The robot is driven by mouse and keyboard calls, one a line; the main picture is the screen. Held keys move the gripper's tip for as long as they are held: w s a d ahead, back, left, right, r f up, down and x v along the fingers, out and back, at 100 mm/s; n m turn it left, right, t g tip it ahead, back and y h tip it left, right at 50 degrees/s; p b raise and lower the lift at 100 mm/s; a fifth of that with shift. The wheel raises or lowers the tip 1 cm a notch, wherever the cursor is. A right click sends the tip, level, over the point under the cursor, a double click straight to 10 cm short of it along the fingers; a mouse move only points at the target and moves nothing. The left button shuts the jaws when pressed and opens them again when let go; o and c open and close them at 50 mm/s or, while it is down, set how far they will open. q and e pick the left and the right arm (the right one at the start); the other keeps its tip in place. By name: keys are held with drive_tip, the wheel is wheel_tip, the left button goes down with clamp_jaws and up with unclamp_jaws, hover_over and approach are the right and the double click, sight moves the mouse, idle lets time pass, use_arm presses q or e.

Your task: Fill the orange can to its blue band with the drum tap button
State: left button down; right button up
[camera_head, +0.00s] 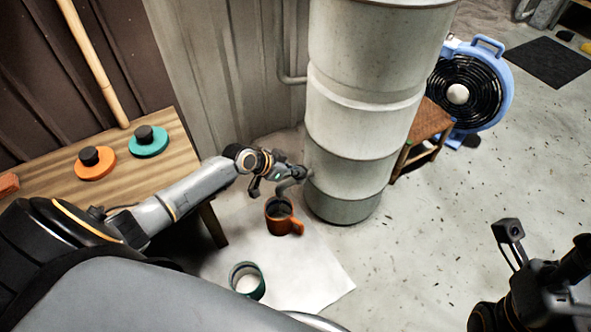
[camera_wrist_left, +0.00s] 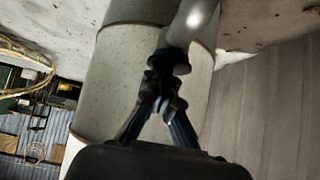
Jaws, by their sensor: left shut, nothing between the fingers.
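The orange can (camera_head: 284,228) stands upright on a white sheet, beneath the curved tap spout (camera_head: 287,187) at the foot of the pale drum (camera_head: 345,140). Its inside looks dark; I cannot make out the blue band or a liquid level. My left gripper (camera_head: 298,175) is shut and empty, at the tap just above the can. In the left wrist view its closed fingertips (camera_wrist_left: 165,88) point at a dark round knob (camera_wrist_left: 168,62) by a shiny pipe, in front of the drum (camera_wrist_left: 120,85). Whether they touch is unclear. My right gripper (camera_head: 540,290) is partly visible at lower right.
A green can (camera_head: 247,281) stands on the white sheet (camera_head: 310,270). The wooden table (camera_head: 175,170) at left holds an orange disc (camera_head: 95,170) and a teal disc (camera_head: 150,148). A blue fan (camera_head: 495,95) and a brown stool (camera_head: 428,122) stand behind the drum. Floor at right is open.

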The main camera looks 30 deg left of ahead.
use_arm(q)
drive_tip(key=shift+s+f, duration=0.15)
drive_tip(key=shift+f, duration=0.35)
drive_tip(key=shift+s, duration=0.1)
drive_tip(key=shift+s+f, duration=0.15)
drive_tip(key=shift+f, duration=0.1)
idle(1.6)
drive_tip(key=shift+s+a+r, duration=0.15)
drive_tip(key=shift+s+r, duration=0.05)
drive_tip(key=shift+s, duration=0.05)
drive_tip(key=d+r+v, duration=0.1)
drive_tip(key=v, duration=0.6)
drive_tip(key=shift+r, duration=0.3)
drive_tip(key=shift+w, duration=0.1)
